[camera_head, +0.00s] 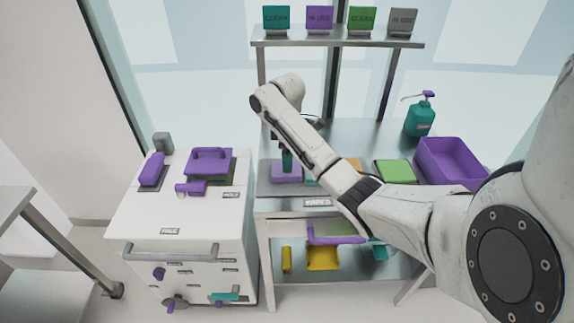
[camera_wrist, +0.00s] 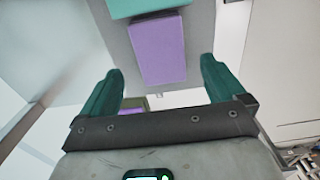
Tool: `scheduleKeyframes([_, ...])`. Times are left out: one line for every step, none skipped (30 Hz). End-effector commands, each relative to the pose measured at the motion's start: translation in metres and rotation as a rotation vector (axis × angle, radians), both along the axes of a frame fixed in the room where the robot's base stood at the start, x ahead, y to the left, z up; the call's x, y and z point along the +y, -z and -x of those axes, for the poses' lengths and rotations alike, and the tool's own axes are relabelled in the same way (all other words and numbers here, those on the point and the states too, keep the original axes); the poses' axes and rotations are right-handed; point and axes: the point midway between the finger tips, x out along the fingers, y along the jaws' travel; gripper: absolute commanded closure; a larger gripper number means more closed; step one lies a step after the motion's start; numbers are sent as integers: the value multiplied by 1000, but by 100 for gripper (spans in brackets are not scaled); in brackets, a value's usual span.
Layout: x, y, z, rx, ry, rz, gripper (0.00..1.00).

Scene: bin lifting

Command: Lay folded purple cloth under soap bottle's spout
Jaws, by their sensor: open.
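The folded purple cloth (camera_head: 286,174) lies at the left front of the steel table. In the wrist view the purple cloth (camera_wrist: 158,48) shows ahead of and between my open fingers. My gripper (camera_head: 287,166) points down over it with teal fingers; both fingers show in the wrist view (camera_wrist: 161,68) with nothing between them. I cannot tell how high the tips are above the cloth. The teal soap bottle (camera_head: 420,120) stands upright at the table's back right. Its purple pump has a spout (camera_head: 411,97) pointing left.
A teal cloth (camera_wrist: 140,7) lies beside the purple one. A green cloth (camera_head: 394,171) and a purple bin (camera_head: 450,160) are further right on the table. A sign shelf (camera_head: 335,42) stands behind. A white cart (camera_head: 185,230) stands left. My arm hides part of the table.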

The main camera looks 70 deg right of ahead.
Motion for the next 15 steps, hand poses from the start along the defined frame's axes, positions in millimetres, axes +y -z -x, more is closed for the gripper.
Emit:
scheduleKeyframes([0, -14, -1, -3, -1, 3, 3])
scheduleKeyframes([0, -22, -1, -3, -1, 2, 3])
scheduleKeyframes([0, -30, -1, -3, -1, 2, 3])
scheduleKeyframes([0, -38, 0, 0, -1, 1, 3])
scheduleKeyframes([0, -42, 0, 1, 0, 0, 3])
scheduleKeyframes([-1, -47, 0, 1, 0, 0, 3])
scheduleKeyframes([-1, -51, 0, 1, 0, 0, 3])
scheduleKeyframes([0, -54, 0, 1, 0, 0, 3])
scheduleKeyframes([0, -58, 0, 0, 0, 0, 3])
scheduleKeyframes([0, -61, 0, 0, 0, 0, 3])
scheduleKeyframes([0, -63, 0, 0, 0, 0, 3])
scheduleKeyframes([0, -66, 0, 0, 0, 0, 3])
scheduleKeyframes([0, -67, 0, 0, -1, 0, 3])
scheduleKeyframes([0, -69, 0, 0, -1, 0, 3])
scheduleKeyframes([0, -70, 0, 0, -1, 0, 3])
